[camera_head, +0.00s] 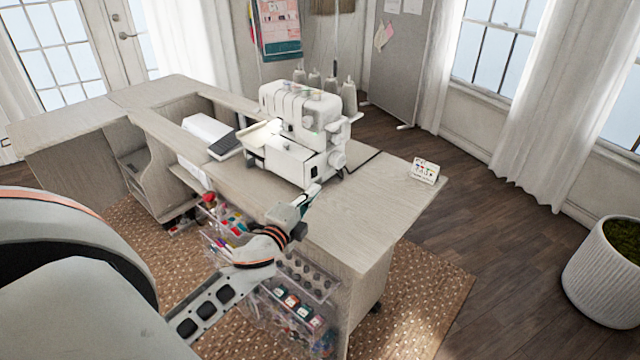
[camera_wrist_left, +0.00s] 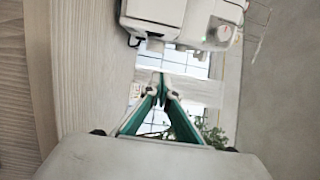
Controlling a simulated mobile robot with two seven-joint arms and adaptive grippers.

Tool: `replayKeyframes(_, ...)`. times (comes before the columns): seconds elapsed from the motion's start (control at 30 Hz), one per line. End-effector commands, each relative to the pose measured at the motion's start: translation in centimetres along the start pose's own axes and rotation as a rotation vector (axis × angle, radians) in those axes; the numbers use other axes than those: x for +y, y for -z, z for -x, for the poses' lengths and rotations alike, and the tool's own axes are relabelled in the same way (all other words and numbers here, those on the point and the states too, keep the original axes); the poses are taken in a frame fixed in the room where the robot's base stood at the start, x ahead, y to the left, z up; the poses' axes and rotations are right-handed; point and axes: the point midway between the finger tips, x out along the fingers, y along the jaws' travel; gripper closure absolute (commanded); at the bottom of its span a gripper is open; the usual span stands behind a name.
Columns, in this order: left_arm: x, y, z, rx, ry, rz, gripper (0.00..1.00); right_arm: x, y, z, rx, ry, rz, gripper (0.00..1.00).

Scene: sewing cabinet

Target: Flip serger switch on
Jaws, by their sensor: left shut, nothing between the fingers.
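The white serger (camera_head: 292,150) stands on the wooden cabinet top, with thread cones on its back. It also shows at the top of the wrist view (camera_wrist_left: 160,14), with a round knob on its right. A bright glow shows near its needle area and a small green spot on its front. My right gripper is not in view.
The cabinet top (camera_head: 365,205) is clear right of the serger, except for a small card (camera_head: 425,170) near its right end. A dark cable lies behind the serger's right side. Clear drawers (camera_head: 300,285) with sewing supplies hang below the front edge. A white planter (camera_head: 605,275) stands far right.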

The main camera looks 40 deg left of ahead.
Motion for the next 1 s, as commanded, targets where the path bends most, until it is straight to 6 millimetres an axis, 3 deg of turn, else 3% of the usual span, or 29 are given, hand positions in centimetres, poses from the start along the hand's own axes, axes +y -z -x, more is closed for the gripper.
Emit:
replayKeyframes(0.23, -0.1, 0.0, 2.4, 0.0, 0.0, 0.0, 1.0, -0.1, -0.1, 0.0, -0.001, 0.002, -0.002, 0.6)
replayKeyframes(0.87, -0.1, 0.0, 2.7, 0.0, 0.001, 0.0, 1.0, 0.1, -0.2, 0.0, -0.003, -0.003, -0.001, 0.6)
replayKeyframes(1.0, 0.7, 0.0, 3.5, -0.024, -0.03, 0.03, 1.0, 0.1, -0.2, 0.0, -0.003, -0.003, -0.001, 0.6)
